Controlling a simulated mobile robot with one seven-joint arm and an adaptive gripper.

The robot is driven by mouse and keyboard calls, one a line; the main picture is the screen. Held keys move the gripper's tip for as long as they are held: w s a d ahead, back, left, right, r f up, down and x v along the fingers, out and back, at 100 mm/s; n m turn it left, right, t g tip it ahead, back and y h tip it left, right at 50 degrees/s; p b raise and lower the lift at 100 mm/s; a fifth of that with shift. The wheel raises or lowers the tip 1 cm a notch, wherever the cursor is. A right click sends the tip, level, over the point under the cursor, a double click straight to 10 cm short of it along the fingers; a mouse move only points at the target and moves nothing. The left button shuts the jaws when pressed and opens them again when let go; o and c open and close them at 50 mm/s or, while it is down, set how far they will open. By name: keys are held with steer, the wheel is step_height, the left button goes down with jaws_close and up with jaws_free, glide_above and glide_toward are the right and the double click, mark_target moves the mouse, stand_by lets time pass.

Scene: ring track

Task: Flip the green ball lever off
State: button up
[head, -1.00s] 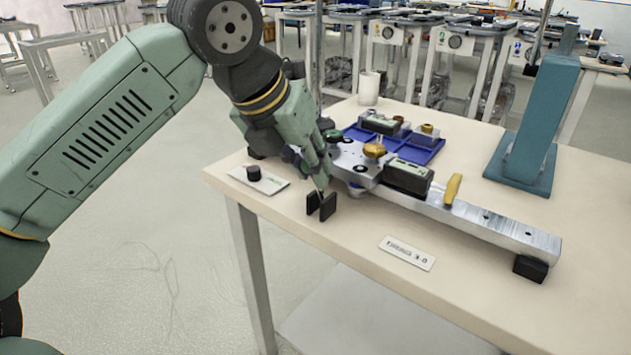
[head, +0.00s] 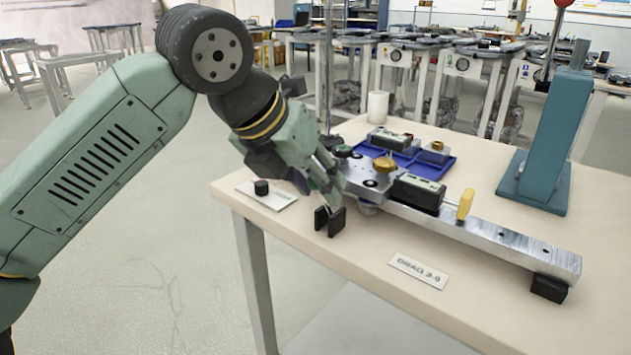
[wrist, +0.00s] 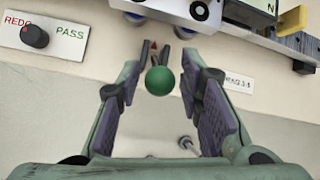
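The green ball (wrist: 160,80) of the lever shows in the wrist view, in front of the metal track's near edge. My gripper (wrist: 163,64) is open, with one finger on each side of the ball and a visible gap on both sides. In the head view my gripper (head: 329,220) points down by the near side of the track (head: 480,229); its fingers seem to hide the ball there. The lever's stem is mostly hidden under the ball, so I cannot tell its tilt.
A label plate (head: 418,270) lies at the table's front. A yellow tab (head: 465,203) and a black display box (head: 418,192) stand on the track. A blue tray (head: 438,162) and a teal post (head: 548,140) stand behind.

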steer(key=shift+o, duration=0.5)
steer(key=v, duration=1.2)
steer(key=shift+d, duration=0.1)
